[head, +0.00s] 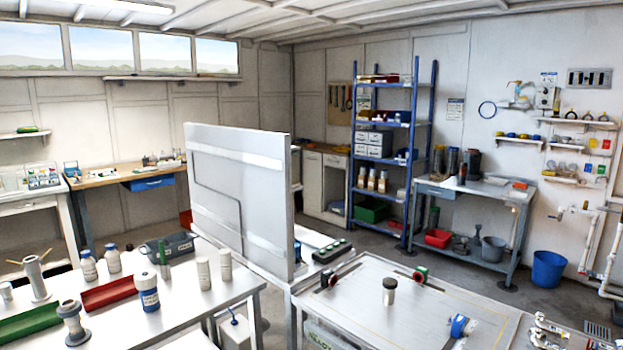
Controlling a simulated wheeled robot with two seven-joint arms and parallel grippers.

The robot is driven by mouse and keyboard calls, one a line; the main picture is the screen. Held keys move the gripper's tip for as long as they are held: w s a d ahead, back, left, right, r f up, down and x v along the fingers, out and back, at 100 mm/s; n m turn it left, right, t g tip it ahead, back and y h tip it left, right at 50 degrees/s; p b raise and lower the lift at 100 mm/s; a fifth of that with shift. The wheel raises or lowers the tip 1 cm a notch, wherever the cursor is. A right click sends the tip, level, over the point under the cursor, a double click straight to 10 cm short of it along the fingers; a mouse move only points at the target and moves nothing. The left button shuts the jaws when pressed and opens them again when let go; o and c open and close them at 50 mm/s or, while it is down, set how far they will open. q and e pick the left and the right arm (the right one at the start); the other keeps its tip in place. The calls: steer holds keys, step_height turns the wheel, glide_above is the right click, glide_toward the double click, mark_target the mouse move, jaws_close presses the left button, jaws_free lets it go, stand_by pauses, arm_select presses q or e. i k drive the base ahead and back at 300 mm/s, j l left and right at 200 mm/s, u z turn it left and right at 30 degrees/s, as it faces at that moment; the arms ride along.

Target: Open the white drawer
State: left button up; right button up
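I cannot tell for sure which thing is the white drawer. A pale cabinet (312,187) with a wooden top stands at the back, left of the blue shelf, and its front is partly hidden by a large upright white panel (237,165). A block of small whitish drawers (374,143) sits on the blue shelf and looks shut. Neither of my grippers is in view.
A left table (205,300) holds bottles (149,293), a red tray (107,294) and a green tray (28,324). A right table (410,325) carries a dark-capped jar (389,292). A blue bucket (548,269) stands on open floor at the right.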

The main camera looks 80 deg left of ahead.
mark_target(10, 208)
steer(key=u, duration=4.4)
steer(key=i+j+u, duration=0.9)
steer(key=u, duration=0.15)
steer(key=i+j+u, duration=0.2)
steer(key=u, duration=0.15)
steer(key=i+u, duration=0.4)
steer(key=i+j+u, duration=0.1)
steer(key=u, duration=0.25)
steer(key=i, duration=1.05)
steer(key=i+z, duration=0.8)
steer(key=i+j+z, duration=0.1)
steer(key=i+z, duration=0.15)
steer(key=z, duration=0.15)
steer(key=i+l+z, duration=0.2)
steer(key=i+z, duration=0.3)
steer(key=i, duration=0.35)
steer(key=i+j+z, duration=0.1)
steer(key=i+z, duration=0.35)
steer(key=i, duration=0.35)
steer(key=i+z, duration=0.2)
steer(key=i, duration=0.35)
steer(key=i+z, duration=0.2)
steer(key=i, duration=0.3)
steer(key=i+j+z, duration=0.2)
steer(key=i, duration=0.35)
steer(key=i+j+z, duration=0.2)
steer(key=i, duration=0.3)
